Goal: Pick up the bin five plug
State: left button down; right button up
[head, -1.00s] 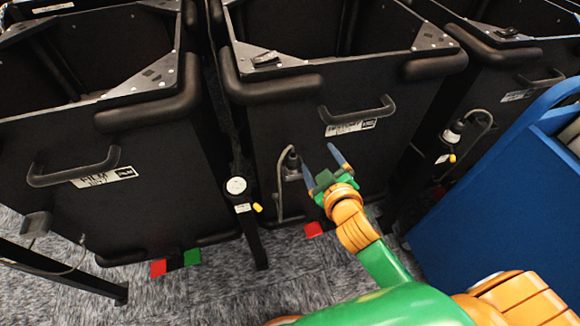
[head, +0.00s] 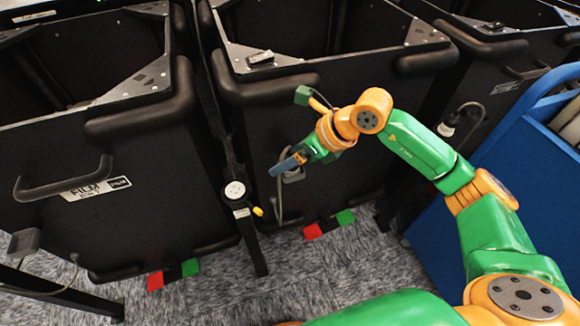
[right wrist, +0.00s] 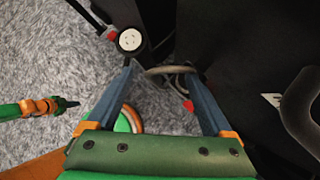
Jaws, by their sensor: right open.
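The middle bin (head: 340,195) has a grey cable (head: 279,205) hanging on its front. The plug at the cable's top is mostly hidden behind my right gripper (head: 284,164); a grey mount (head: 294,178) shows just below the fingers. In the right wrist view my right gripper (right wrist: 158,72) is open, its two blue fingers apart, with the looping cable (right wrist: 165,70) beyond their tips. I cannot tell whether a finger touches the plug. A small green and orange arm (right wrist: 40,107) at the left edge seems to be my left one; its jaws are unclear.
A white round socket (head: 235,189) sits on a black post left of the cable. Another bin (head: 80,215) stands left, with a handle. A blue cart (head: 500,180) stands right. Red (head: 313,231) and green (head: 345,217) tags lie at the floor. Carpet in front is clear.

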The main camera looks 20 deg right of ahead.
aim_at(296, 170)
jog(key=d+h, duration=0.3)
jog(key=d, duration=0.2)
jog(key=x, duration=0.7)
jog(key=shift+w+a, duration=0.45)
jog(key=shift+w, duration=0.1)
jog(key=shift+y, duration=0.3)
grip_shut()
